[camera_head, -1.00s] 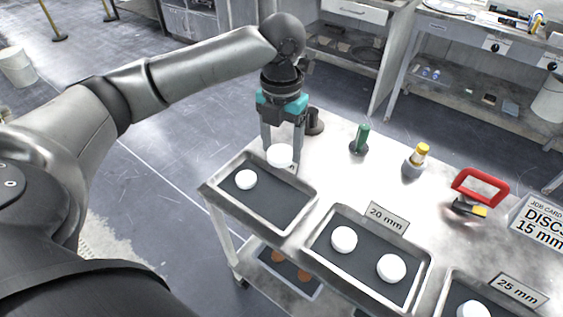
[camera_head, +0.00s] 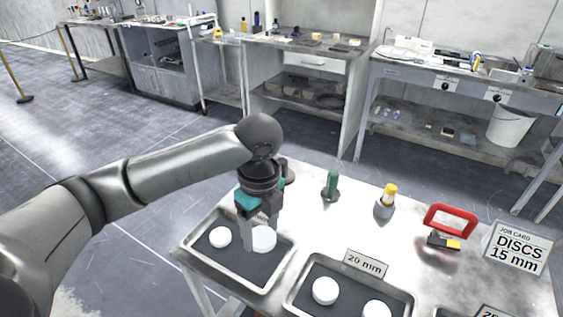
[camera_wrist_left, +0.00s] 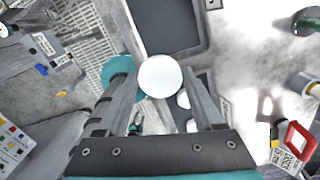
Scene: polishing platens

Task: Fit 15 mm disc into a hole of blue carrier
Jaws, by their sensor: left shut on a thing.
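My left gripper (camera_head: 261,236) points down over the leftmost tray (camera_head: 184,254) and is shut on a white disc (camera_head: 264,239). In the left wrist view the held disc (camera_wrist_left: 160,76) sits between the fingertips (camera_wrist_left: 161,85). Whether it touches the tray mat is not clear. Another white disc (camera_head: 220,237) lies in the same tray, to the left of the held one. A job card (camera_head: 518,247) reads "DISCS 15 mm". The left tray's label is mostly hidden behind my gripper. I cannot make out the blue carrier in these views. My right gripper is not in view.
A tray (camera_head: 296,293) labelled 20 mm (camera_head: 366,263) holds two white discs. Behind the trays stand a green-topped item (camera_head: 331,186), a yellow-capped bottle (camera_head: 387,201) and a red-handled tool (camera_head: 451,220). The tabletop between them is clear. Benches line the back.

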